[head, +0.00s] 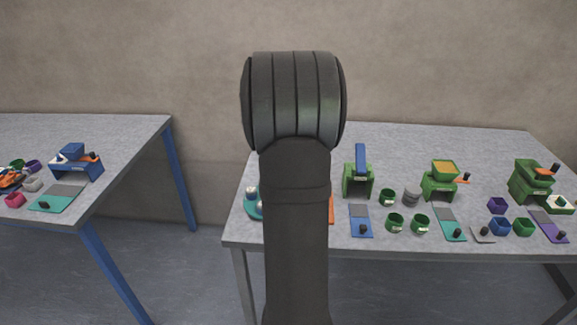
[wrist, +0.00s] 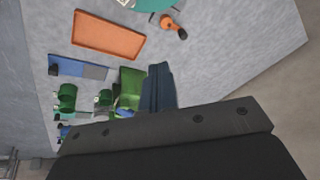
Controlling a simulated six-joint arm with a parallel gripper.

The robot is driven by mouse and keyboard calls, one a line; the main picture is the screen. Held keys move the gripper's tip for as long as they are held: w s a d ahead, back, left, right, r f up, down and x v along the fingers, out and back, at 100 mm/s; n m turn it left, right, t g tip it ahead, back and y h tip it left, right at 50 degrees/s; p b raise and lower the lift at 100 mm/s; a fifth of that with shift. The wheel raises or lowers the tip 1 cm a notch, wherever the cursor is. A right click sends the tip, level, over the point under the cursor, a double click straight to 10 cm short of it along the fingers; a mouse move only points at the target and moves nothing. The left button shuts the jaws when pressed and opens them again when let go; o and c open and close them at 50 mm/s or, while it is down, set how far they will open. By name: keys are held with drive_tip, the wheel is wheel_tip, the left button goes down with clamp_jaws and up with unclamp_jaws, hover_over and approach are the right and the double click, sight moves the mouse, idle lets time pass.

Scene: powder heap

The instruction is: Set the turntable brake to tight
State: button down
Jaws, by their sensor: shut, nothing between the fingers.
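A teal round piece, which looks like the turntable (head: 251,205), stands at the left end of the right-hand table in the head view, partly hidden behind my arm. In the wrist view the edge of the teal disc (wrist: 152,4) shows at the top, cut off by the frame. An orange lever with a dark knob (wrist: 174,27) sticks out beside it; I cannot tell its setting. My gripper (wrist: 165,130) shows as a dark block across the bottom of the wrist view, shut and empty, apart from the lever. It is hidden in the head view.
An orange tray (wrist: 108,36) lies near the turntable. A green press with a blue lever (head: 358,180), green cups (head: 395,222), a green hopper device (head: 439,182) and another green device (head: 530,182) stand further right. A second table (head: 110,130) is at left.

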drive_tip(key=w+a+f+n+t+h, duration=0.1)
drive_tip(key=a+f+n+t+h, duration=0.1)
drive_tip(key=a+f+n, duration=0.3)
drive_tip(key=a+n, duration=0.4)
drive_tip(key=n, duration=0.2)
drive_tip(key=shift+w+a+h, duration=0.3)
drive_tip(key=shift+w+a, duration=0.05)
drive_tip(key=shift+a, duration=0.05)
drive_tip(key=shift+f, duration=0.1)
drive_tip(key=x, duration=0.9)
drive_tip(key=shift+w+d+f, duration=0.15)
drive_tip(key=shift+w+d, duration=0.05)
drive_tip(key=d, duration=0.1)
drive_tip(key=w+d, duration=0.1)
drive_tip(key=d, duration=0.1)
drive_tip(key=shift+w+f, duration=0.15)
drive_tip(key=shift+w+d, duration=0.15)
drive_tip(key=shift+d, duration=0.3)
